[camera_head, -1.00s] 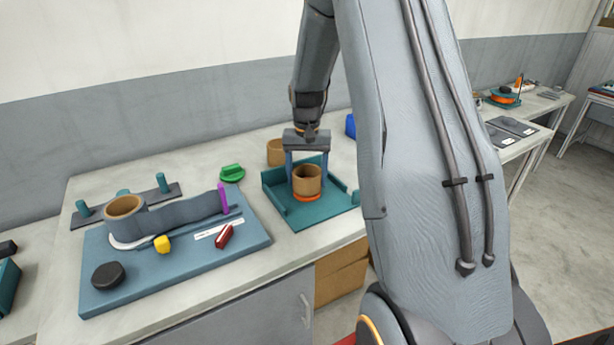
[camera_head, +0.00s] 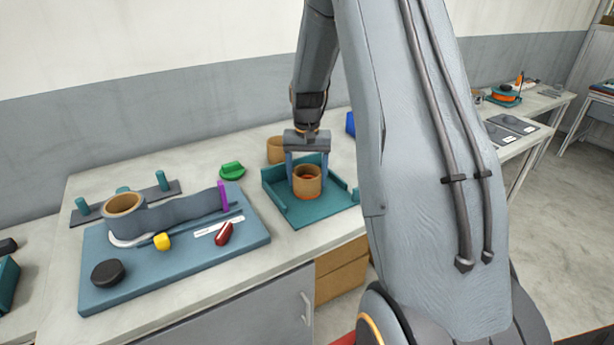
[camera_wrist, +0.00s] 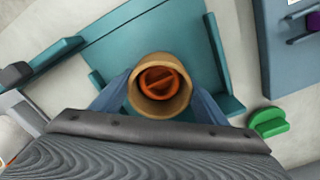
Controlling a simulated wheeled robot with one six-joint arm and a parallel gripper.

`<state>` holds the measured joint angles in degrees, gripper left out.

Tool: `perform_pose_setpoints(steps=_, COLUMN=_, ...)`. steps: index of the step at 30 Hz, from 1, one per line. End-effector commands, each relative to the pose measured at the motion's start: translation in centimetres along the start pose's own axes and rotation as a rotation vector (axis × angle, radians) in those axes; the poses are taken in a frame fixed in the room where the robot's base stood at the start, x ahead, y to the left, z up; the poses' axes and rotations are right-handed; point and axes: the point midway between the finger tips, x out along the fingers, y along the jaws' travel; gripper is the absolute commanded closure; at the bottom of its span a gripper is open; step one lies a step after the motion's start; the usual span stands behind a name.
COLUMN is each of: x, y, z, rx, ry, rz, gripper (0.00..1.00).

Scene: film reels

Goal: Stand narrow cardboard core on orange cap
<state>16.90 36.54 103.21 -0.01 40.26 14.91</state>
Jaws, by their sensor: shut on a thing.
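My gripper (camera_head: 307,172) is shut on a narrow cardboard core (camera_head: 307,189), its two fingers on opposite sides of the tan ring. The core is upright in the teal tray (camera_head: 284,208). The wrist view looks down into the core (camera_wrist: 143,108). The orange cap (camera_wrist: 159,82) shows inside the core's opening, with a raised bar across it.
Another tan core (camera_head: 275,151) stands behind the tray. A green cap (camera_head: 231,170) lies left of it. A blue board (camera_head: 180,270) at left holds a wider core (camera_head: 123,204), a grey strip, a yellow piece (camera_head: 162,243) and a red piece (camera_head: 224,233). The tray has raised walls.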

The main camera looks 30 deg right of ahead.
Motion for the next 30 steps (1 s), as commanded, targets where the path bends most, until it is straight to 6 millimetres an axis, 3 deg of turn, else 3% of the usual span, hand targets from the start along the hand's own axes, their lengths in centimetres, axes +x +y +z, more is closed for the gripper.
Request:
perform_pose_setpoints(steps=1, x=0.1, y=0.0, z=0.0, rx=0.000, ry=0.000, rz=0.000, gripper=0.54)
perform_pose_setpoints(steps=2, x=0.1, y=0.0, z=0.0, rx=0.000, ry=0.000, rz=0.000, gripper=0.30)
perform_pose_setpoints(steps=3, x=0.1, y=0.0, z=0.0, rx=0.000, ry=0.000, rz=0.000, gripper=0.25)
perform_pose_setpoints(steps=13, x=-0.2, y=0.0, z=0.0, rx=0.000, ry=0.000, rz=0.000, gripper=0.25)
perform_pose_setpoints(steps=30, x=-4.3, y=0.0, z=0.0, rx=0.000, ry=0.000, rz=0.000, gripper=0.25)
